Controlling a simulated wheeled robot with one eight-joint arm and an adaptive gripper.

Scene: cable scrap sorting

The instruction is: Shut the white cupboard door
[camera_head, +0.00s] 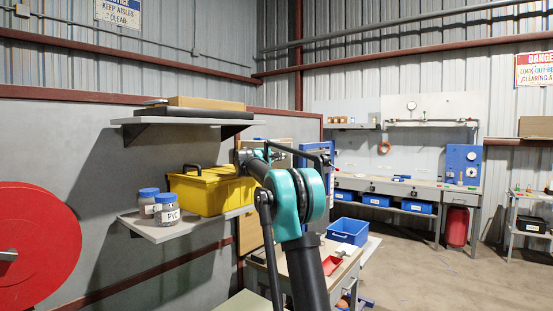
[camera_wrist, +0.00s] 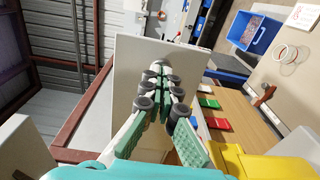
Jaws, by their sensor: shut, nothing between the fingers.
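A flat white panel, which looks like the white cupboard door (camera_wrist: 132,70), stands in the middle of the wrist view. My gripper (camera_wrist: 162,78) is shut and empty, its green fingers together in front of this panel. A small pale round piece, perhaps a knob, shows just beyond the fingertips. I cannot tell whether the fingertips touch the panel. The cupboard body and the hinge side cannot be made out. In the head view my own arm covers the middle, and I cannot clearly pick out the door or the fingers there.
A yellow box (camera_head: 205,190) and lidded jars (camera_head: 167,211) sit on a wall shelf (camera_head: 160,232) left of my arm. A blue bin (camera_head: 348,231) is on the right, with a workbench (camera_head: 395,186) behind. Open floor (camera_head: 450,280) lies at right.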

